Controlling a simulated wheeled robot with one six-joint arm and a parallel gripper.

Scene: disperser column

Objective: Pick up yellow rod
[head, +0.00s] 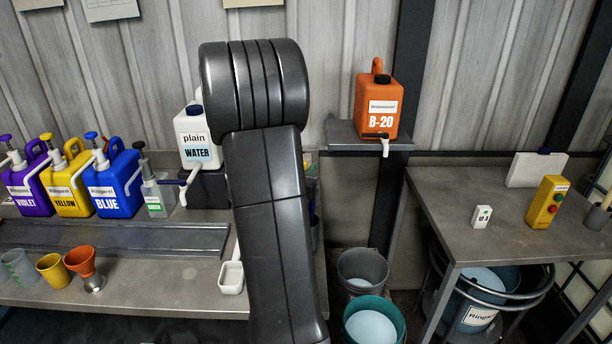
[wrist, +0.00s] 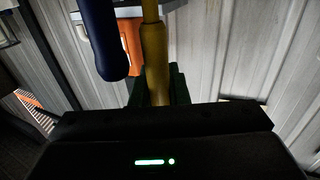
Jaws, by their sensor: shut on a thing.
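In the wrist view a yellow rod (wrist: 154,50) runs up from between the dark green fingers of my gripper (wrist: 158,90), out through the top edge. It is thin at the top and thicker and browner lower down. My gripper is shut on it. A dark blue rod-like thing with a rounded end (wrist: 104,45) is just left of the yellow rod, apart from the fingers; its upper end is cut off. In the head view my arm fills the middle and I cannot make out the gripper or the rod there.
An orange B-20 jug (head: 376,105) stands on a wall shelf (head: 345,135). Left, a bench (head: 150,285) holds violet, yellow and blue jugs, a white water jug (head: 195,135) and cups. Buckets (head: 372,322) stand between.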

